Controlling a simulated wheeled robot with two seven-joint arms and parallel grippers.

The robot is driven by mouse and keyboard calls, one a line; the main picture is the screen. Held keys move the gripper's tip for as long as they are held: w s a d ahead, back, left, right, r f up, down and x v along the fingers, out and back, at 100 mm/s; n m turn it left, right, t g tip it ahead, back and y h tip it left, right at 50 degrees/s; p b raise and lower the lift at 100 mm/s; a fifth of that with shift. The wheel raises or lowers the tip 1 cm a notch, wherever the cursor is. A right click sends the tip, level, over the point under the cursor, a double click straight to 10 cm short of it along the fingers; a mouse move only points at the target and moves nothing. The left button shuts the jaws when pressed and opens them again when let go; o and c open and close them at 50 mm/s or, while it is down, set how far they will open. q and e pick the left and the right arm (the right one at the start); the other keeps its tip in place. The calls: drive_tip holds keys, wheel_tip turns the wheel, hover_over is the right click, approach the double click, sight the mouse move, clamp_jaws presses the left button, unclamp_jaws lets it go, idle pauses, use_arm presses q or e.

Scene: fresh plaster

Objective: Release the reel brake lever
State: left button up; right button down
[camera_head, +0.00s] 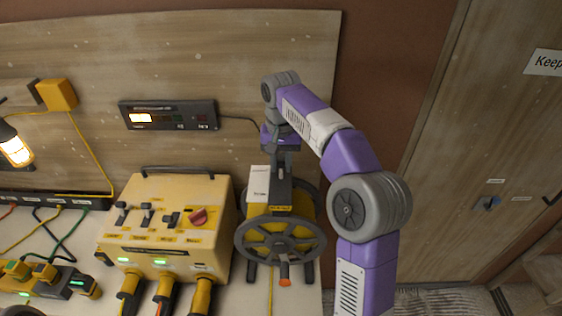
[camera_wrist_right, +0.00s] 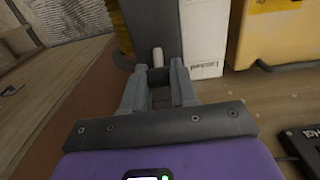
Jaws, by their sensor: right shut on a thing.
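The cable reel (camera_head: 252,247) stands on the bench, with yellow cable, a dark spoked wheel and an orange-tipped crank at its front. A dark grey brake housing (camera_head: 278,194) sits on top of it and also shows in the right wrist view (camera_wrist_right: 138,22). My right gripper (camera_head: 284,160) reaches down to the housing from above and behind. In the right wrist view the gripper's fingers (camera_wrist_right: 159,84) are closed on the pale brake lever (camera_wrist_right: 158,55), whose tip shows between them. The fingers hide the lever in the head view. My left gripper is out of view.
A white labelled box (camera_head: 259,182) stands against the housing's left side. A yellow switch box (camera_head: 190,245) with plugged cables is further left. A dark display panel (camera_head: 168,115) is on the wooden backboard. A wooden door (camera_head: 480,130) is at right.

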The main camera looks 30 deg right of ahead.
sight(281, 175)
drive_tip(key=s+t+h+b, duration=0.1)
drive_tip(key=t+b, duration=0.1)
drive_tip(key=b, duration=0.4)
drive_tip(key=s+a+t+h+b, duration=0.1)
drive_tip(key=t+h+b, duration=0.1)
drive_tip(key=b, duration=0.4)
drive_tip(key=s+a+t+h+b, duration=0.1)
drive_tip(key=s+t+b, duration=0.1)
drive_tip(key=b, duration=0.4)
drive_tip(key=shift+a+f+t+h, duration=0.25)
drive_tip(key=shift+f+t+h, duration=0.1)
drive_tip(key=shift+t, duration=0.55)
drive_tip(key=shift+s+a+t+h+b, duration=0.2)
drive_tip(key=shift+t+h+b, duration=0.2)
drive_tip(key=shift+b, duration=0.7)
drive_tip(key=shift+d+r, duration=0.1)
drive_tip(key=c, duration=0.9)
unclamp_jaws()
drive_tip(key=p+v, duration=0.1)
drive_tip(key=v, duration=0.6)
drive_tip(key=shift+s+r+p, duration=0.2)
drive_tip(key=shift+r+p, duration=0.05)
drive_tip(key=shift+p, duration=0.15)
